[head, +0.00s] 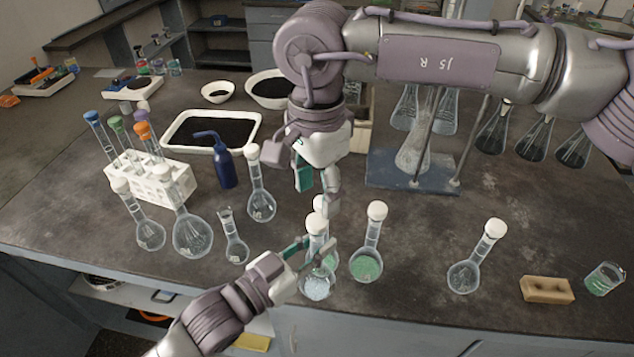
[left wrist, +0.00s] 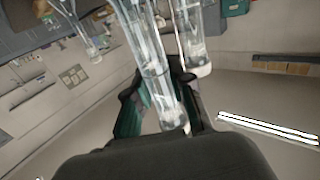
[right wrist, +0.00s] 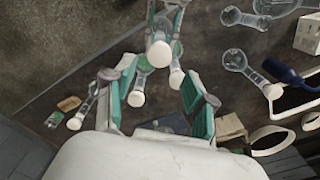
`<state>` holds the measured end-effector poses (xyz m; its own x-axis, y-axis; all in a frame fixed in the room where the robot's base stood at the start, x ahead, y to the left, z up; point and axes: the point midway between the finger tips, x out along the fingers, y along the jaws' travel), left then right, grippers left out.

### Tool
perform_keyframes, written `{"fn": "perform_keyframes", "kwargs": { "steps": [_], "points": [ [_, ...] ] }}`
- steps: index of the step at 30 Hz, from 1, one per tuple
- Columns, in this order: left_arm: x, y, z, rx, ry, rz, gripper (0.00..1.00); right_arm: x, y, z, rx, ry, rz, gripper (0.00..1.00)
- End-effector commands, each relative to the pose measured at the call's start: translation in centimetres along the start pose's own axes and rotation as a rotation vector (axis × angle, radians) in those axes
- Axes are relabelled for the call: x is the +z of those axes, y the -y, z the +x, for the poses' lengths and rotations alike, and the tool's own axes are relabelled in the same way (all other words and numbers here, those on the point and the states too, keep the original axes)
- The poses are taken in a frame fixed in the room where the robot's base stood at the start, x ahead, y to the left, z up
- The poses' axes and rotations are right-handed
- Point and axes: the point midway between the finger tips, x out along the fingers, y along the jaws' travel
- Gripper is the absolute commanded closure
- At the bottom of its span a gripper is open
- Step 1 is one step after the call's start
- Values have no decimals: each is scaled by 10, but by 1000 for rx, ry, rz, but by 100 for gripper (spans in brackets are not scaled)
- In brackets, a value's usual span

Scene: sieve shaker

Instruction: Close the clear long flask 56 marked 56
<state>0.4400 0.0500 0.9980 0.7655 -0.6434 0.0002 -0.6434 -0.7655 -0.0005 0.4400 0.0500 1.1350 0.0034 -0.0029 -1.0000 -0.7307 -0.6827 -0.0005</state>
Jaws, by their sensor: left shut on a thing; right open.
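My left gripper (head: 318,250) is shut on the neck of a clear long flask with pale contents (head: 317,289) near the table's front edge. A white stopper (head: 316,222) shows at the top of this neck; I cannot tell how firmly it sits. The held neck fills the middle of the left wrist view (left wrist: 158,75). Another white stopper (head: 320,203) shows just behind it, partly hidden. My right gripper (head: 318,184) is open above these stoppers, and in the right wrist view (right wrist: 160,88) its fingers are apart with nothing between them. The mark 56 is not legible.
A stoppered flask with green contents (head: 366,264) stands close on the right, another flask (head: 464,276) further right. Several flasks and a white tube rack (head: 150,178) stand left, with a blue wash bottle (head: 225,165). A sponge (head: 547,290) lies right.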

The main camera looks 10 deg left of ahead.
Motion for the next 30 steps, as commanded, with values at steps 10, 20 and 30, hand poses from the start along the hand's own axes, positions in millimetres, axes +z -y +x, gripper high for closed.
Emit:
{"fn": "perform_keyframes", "kwargs": {
  "steps": [10, 20, 30],
  "points": [
    [-1, 0, 0, 0, -2, 0, 100, 1, -1, 53, 3, 2, -1, 45],
    [-1, 0, 0, 0, -2, 0, 100, 1, 0, 73, 0, 2, 0, 45],
    [-1, 0, 0, 0, -2, 0, 100, 1, 0, 73, 0, 2, 0, 66]
  ]
}}
